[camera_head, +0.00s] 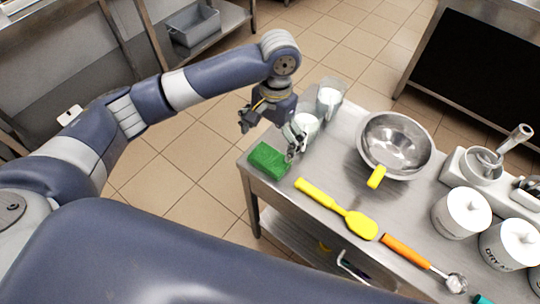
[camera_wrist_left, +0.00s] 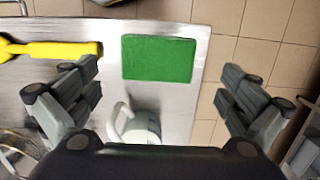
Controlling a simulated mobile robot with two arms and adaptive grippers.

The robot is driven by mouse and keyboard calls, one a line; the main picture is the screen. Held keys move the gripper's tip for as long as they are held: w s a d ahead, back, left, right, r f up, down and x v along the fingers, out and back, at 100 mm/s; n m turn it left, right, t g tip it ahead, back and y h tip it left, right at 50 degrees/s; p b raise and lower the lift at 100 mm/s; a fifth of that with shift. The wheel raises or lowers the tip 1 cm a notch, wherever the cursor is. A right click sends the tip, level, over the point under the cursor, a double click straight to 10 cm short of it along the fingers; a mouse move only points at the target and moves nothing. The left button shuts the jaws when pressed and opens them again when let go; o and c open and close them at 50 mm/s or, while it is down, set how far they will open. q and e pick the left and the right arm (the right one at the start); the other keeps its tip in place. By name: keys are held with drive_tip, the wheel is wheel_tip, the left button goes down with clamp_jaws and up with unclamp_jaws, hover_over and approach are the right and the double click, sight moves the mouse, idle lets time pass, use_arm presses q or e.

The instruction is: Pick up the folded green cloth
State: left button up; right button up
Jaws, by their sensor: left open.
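The folded green cloth (camera_head: 268,160) lies flat near the left corner of the steel table in the head view. In the left wrist view the cloth (camera_wrist_left: 158,58) is a green rectangle, beyond and between my fingers. My left gripper (camera_head: 270,132) is open and empty, above the table corner and just behind the cloth in the head view. It also shows in the left wrist view (camera_wrist_left: 158,95) with its fingers spread wide, apart from the cloth. My right gripper is not in view.
A white pitcher (camera_head: 306,126) stands close to my left gripper; it also shows in the wrist view (camera_wrist_left: 140,128). A yellow spatula (camera_head: 336,208), steel bowl (camera_head: 418,150) and orange-handled scoop (camera_head: 408,252) are on the table (camera_head: 312,172). Floor is clear left of it.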

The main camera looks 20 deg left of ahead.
sight(269, 157)
use_arm(q)
drive_tip(key=shift+f, duration=0.7)
wheel_tip(269, 157, down, 5)
drive_tip(key=shift+f+p, duration=0.1)
drive_tip(key=shift+p, duration=0.25)
drive_tip(key=shift+c, duration=0.6)
drive_tip(key=shift+s, duration=0.1)
drive_tip(key=c, duration=0.7)
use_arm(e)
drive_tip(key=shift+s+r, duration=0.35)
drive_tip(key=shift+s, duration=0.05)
use_arm(q)
drive_tip(key=shift+c, duration=0.2)
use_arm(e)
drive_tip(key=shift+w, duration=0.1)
